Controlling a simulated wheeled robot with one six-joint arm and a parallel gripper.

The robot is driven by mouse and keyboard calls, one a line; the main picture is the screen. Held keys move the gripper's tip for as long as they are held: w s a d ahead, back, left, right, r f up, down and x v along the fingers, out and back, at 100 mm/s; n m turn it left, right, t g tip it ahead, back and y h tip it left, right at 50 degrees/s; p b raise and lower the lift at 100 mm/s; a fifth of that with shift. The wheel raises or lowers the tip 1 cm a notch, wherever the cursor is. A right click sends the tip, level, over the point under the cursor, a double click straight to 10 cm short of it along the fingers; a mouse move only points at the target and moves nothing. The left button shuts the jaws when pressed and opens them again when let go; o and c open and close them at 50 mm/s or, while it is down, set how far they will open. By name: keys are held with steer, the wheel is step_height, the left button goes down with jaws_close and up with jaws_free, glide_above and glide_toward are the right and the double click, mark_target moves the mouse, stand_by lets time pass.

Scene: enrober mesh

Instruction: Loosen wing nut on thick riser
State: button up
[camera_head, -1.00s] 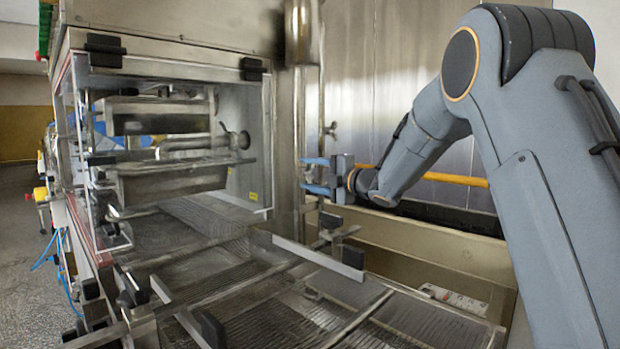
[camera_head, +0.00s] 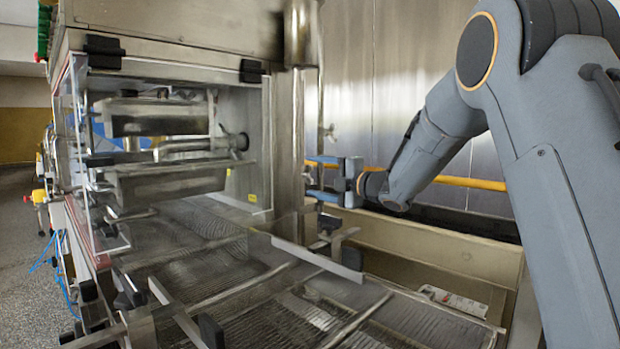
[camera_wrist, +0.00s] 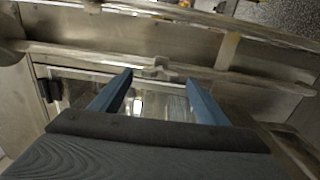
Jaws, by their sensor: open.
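The thick riser (camera_head: 298,105) is a tall steel pipe at the machine's right front corner in the head view. In the wrist view a pale steel pipe (camera_wrist: 90,54), probably this riser, runs across the picture. A small winged piece (camera_wrist: 158,66), which looks like the wing nut, sits on it, centred ahead of my fingertips. My gripper (camera_wrist: 158,74) is open and empty, with a blue finger on either side of that piece's line. Contact cannot be told. In the head view my gripper (camera_head: 310,175) points left at the riser, one finger above the other. The nut is not clear there.
A thinner rod (camera_head: 321,60) stands just right of the riser, with a small fitting (camera_head: 331,131) above my gripper. A mesh conveyor (camera_head: 330,318) with raised side rails lies below. A yellow pipe (camera_head: 470,182) runs behind my arm. Open space lies right of the riser.

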steer(key=shift+v, duration=2.45)
